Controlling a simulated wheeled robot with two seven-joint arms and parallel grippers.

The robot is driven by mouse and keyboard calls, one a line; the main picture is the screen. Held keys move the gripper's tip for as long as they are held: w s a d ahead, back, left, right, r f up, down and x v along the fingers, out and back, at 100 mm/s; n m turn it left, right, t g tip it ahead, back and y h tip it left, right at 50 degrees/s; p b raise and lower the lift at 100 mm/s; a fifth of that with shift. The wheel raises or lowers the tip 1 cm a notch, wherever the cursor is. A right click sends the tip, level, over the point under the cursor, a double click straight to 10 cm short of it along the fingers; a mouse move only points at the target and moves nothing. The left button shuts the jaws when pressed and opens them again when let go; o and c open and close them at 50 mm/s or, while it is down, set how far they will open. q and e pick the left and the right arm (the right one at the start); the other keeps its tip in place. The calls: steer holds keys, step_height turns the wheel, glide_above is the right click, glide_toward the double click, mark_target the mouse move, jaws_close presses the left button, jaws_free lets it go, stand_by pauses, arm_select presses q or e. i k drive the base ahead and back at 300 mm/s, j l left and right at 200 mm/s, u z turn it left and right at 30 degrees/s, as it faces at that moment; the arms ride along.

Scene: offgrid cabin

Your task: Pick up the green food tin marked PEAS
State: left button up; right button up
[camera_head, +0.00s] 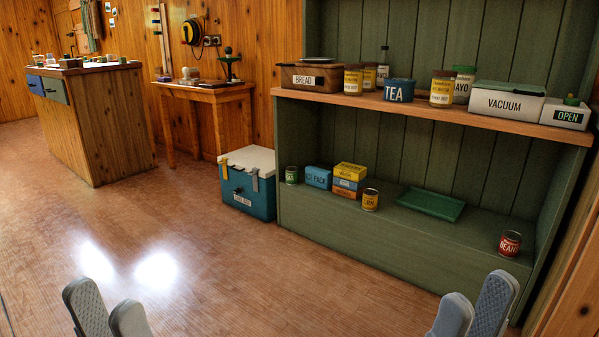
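A small green tin (291,175) stands upright at the left end of the green cabinet's lower shelf (400,235); its label is too small to read for certain. My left gripper (108,304) is at the bottom left edge, open and empty, well in front of the shelf. My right gripper (475,300) is at the bottom right, open and empty, in front of the shelf's right part. Neither gripper touches anything.
Right of the green tin are a blue ICE PACK box (318,177), stacked yellow and orange boxes (349,178), a yellow tin (370,200), a green tray (430,204) and a red BEANS tin (510,243). A blue cooler (247,190) stands left of the cabinet. The wooden floor ahead is clear.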

mark_target(291, 172)
steer(key=z, duration=0.25)
steer(key=i+j+z, duration=0.35)
steer(key=i+z, duration=0.2)
steer(key=i+j+z, duration=0.15)
steer(key=i+j, duration=0.4)
steer(key=i+j+z, duration=0.2)
steer(key=i+j, duration=0.3)
steer(key=j, duration=0.25)
steer(key=i+j, duration=0.8)
steer(key=j, duration=0.25)
steer(key=i, duration=0.5)
